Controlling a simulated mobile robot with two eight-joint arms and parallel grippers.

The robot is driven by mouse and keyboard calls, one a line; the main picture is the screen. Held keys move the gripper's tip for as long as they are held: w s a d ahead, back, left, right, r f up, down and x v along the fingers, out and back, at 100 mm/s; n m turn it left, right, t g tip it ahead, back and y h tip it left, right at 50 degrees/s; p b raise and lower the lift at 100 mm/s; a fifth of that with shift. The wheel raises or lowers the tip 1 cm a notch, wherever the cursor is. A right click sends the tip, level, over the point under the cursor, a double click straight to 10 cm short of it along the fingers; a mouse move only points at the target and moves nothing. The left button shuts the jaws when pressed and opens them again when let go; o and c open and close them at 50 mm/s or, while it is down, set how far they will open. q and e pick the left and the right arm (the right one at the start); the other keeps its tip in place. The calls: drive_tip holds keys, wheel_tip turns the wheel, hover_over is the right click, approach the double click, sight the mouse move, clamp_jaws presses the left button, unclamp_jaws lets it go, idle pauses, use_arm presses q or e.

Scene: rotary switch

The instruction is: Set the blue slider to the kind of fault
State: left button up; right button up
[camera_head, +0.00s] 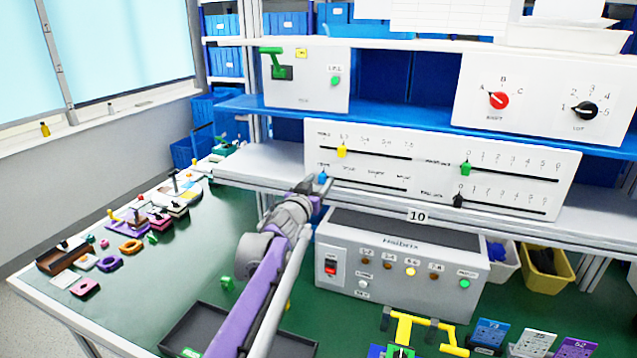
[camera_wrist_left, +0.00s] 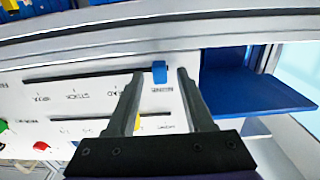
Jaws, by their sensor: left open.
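The blue slider (camera_head: 322,177) sits at the left end of the lower-left slot on the wide white slider panel (camera_head: 400,152). It also shows in the left wrist view (camera_wrist_left: 160,72), where the panel appears turned upside down. My left gripper (camera_head: 318,186) is open in front of the panel at this slider. In the wrist view its two fingers stand on either side of the blue slider, with gaps; contact cannot be told. The labels along this slot are too small to read surely. My right gripper is not in view.
A yellow slider (camera_head: 342,151) is just above the blue one. Green (camera_head: 466,167) and black (camera_head: 458,200) sliders are to the right. Below stands a grey box (camera_head: 400,262) with a lit yellow lamp (camera_head: 411,271) and a green lamp. A shelf edge overhangs the panel.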

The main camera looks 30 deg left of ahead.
use_arm(q)
clamp_jaws()
idle(1.4)
